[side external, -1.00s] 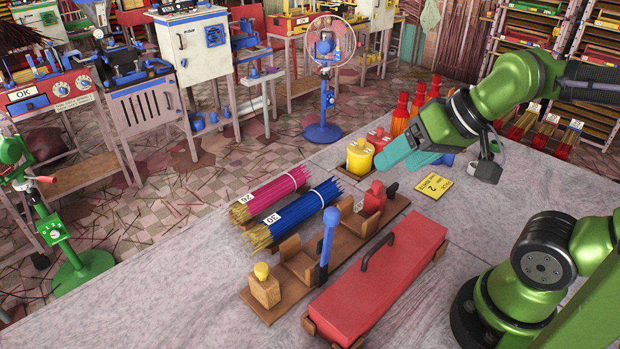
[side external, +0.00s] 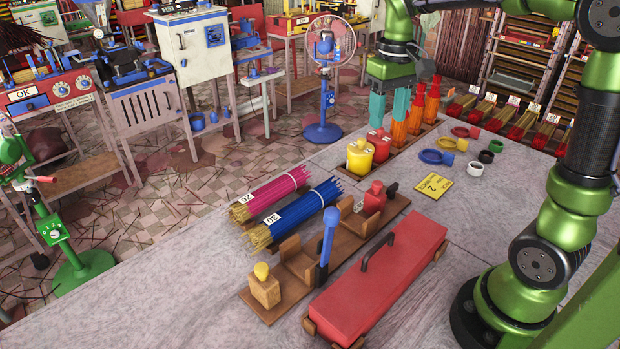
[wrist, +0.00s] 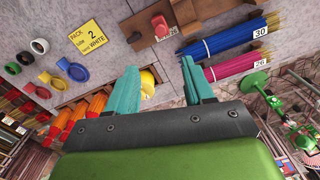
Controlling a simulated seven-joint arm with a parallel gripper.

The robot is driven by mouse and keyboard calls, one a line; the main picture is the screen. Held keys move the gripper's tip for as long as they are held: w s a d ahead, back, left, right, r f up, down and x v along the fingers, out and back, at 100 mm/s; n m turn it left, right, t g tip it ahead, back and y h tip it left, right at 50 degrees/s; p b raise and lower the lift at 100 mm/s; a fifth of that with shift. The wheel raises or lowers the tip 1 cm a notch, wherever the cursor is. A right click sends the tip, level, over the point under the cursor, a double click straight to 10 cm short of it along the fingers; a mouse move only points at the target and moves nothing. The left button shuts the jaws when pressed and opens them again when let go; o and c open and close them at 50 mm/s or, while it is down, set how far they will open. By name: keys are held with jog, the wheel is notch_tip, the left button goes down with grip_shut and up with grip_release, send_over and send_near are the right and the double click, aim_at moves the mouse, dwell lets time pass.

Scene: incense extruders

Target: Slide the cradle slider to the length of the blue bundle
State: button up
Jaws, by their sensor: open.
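The wooden cradle (side external: 291,279) lies on the table with upright blocks, a blue lever (side external: 327,238) and a yellow-knobbed block (side external: 264,288) at its near end. A red-knobbed piece (side external: 375,197) sits towards its far end; it also shows in the wrist view (wrist: 161,27). I cannot tell for sure which piece is the slider. The blue bundle (side external: 305,212), tagged 30, lies beside the cradle and shows in the wrist view (wrist: 222,42). My gripper (side external: 388,106) is open and empty, teal fingers pointing down, beyond the cradle's far end near the red and orange bottles.
A magenta bundle (side external: 270,194) tagged 26 lies beside the blue one. A long red lid (side external: 382,277) with a black handle flanks the cradle. Yellow (side external: 359,158) and red pots, a yellow card (side external: 433,186) and coloured rings (side external: 436,156) lie further back.

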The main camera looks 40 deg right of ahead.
aim_at(378, 183)
notch_tip(378, 183, down, 16)
jog(key=shift+f, duration=0.15)
dwell(0.3)
grip_shut()
